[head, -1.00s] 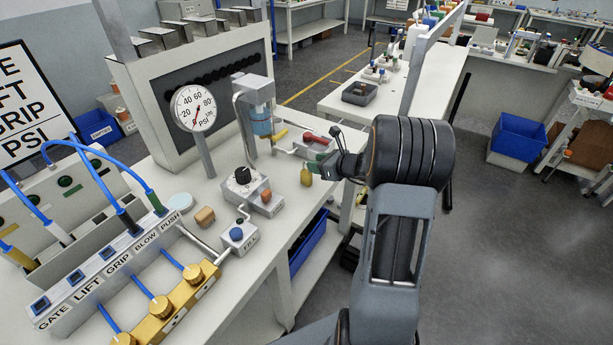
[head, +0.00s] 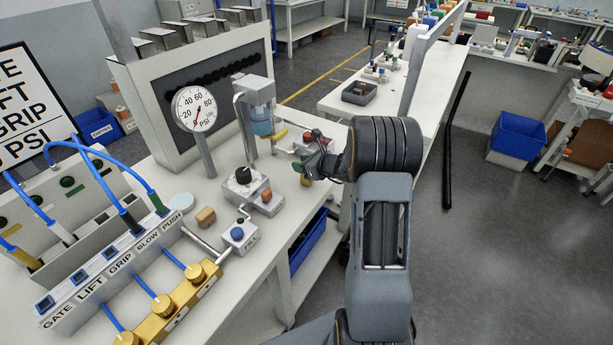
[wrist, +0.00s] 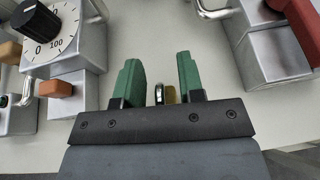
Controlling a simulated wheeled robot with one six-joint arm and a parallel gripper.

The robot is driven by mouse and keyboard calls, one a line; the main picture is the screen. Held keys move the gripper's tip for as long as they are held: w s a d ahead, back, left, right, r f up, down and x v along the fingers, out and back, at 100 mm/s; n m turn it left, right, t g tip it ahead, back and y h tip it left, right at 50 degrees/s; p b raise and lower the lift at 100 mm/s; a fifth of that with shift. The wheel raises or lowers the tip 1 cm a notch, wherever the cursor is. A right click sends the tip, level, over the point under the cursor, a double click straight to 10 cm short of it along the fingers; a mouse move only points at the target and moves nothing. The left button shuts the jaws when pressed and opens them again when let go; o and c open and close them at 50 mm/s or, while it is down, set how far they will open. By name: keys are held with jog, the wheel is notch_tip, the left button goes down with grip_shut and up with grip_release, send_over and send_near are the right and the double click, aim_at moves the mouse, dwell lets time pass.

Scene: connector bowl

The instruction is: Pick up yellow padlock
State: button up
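The yellow padlock (wrist: 169,94) shows in the wrist view between the two green fingers of my gripper (wrist: 157,65), close to the dark palm bar. The fingers are apart, with gaps visible on both sides of the padlock. In the head view my gripper (head: 312,168) is at the table's right edge, and only a small yellow bit of the padlock (head: 305,181) shows below the fingers.
The regulator block with a black knob (head: 243,184) and an orange switch stands left of my gripper. A metal block with a red handle (head: 313,136) is just behind it. A pressure gauge (head: 196,108) stands farther left. Open floor lies right of the table.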

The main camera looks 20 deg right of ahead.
grip_shut()
jog(key=shift+r, duration=0.15)
